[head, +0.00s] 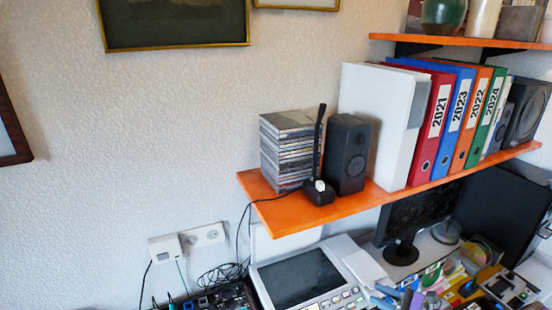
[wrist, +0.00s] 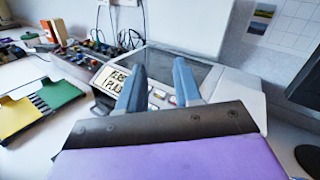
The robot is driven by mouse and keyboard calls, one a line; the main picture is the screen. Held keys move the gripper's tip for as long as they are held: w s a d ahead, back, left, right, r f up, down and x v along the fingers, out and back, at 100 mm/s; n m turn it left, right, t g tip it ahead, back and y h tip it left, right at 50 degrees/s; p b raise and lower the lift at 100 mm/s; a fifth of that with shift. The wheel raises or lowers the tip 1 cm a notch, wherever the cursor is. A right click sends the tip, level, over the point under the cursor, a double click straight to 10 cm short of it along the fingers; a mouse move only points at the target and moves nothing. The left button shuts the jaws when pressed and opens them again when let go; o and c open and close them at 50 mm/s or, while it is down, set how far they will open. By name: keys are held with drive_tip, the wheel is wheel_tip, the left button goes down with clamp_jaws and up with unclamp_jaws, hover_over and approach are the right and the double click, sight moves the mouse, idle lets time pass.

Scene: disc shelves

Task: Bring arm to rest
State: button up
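My gripper (wrist: 159,66) shows in the wrist view as two blue-grey fingers standing apart. I see nothing held between them. Behind the fingers is a grey device (wrist: 225,82) with a dark panel and buttons. I cannot tell the distance between the fingers and the device. In the head view I cannot clearly make out my gripper among the cluttered items at the bottom right.
An orange shelf (head: 300,213) holds a disc stack (head: 285,150), a black speaker (head: 347,155) and several binders (head: 430,125). Below stand the grey device (head: 300,278) and a monitor (head: 415,218). Yellow (wrist: 18,118) and green (wrist: 60,92) pieces lie at the left.

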drive_tip(key=s+a+r+n+g+y, duration=0.2)
drive_tip(key=a+r+n+g, duration=0.6)
drive_tip(key=a, duration=0.6)
drive_tip(key=s+a+r+n+g+h, duration=0.3)
drive_tip(key=s+a+r+n, duration=0.1)
drive_tip(key=s+a, duration=0.3)
drive_tip(key=s+a+r+n+g+h, duration=0.3)
drive_tip(key=s+a+r+n+g, duration=0.1)
drive_tip(key=s+a, duration=0.25)
drive_tip(key=s+d+n+t+h, duration=0.1)
drive_tip(key=s+d+n+h, duration=0.2)
drive_tip(key=s, duration=0.6)
drive_tip(key=s+d+n+t+h, duration=0.1)
drive_tip(key=s+d+n+h, duration=0.2)
drive_tip(key=s+h, duration=0.4)
drive_tip(key=shift+s+d+r+n, duration=0.3)
drive_tip(key=shift+s+d+n, duration=0.15)
drive_tip(key=shift+s, duration=0.7)
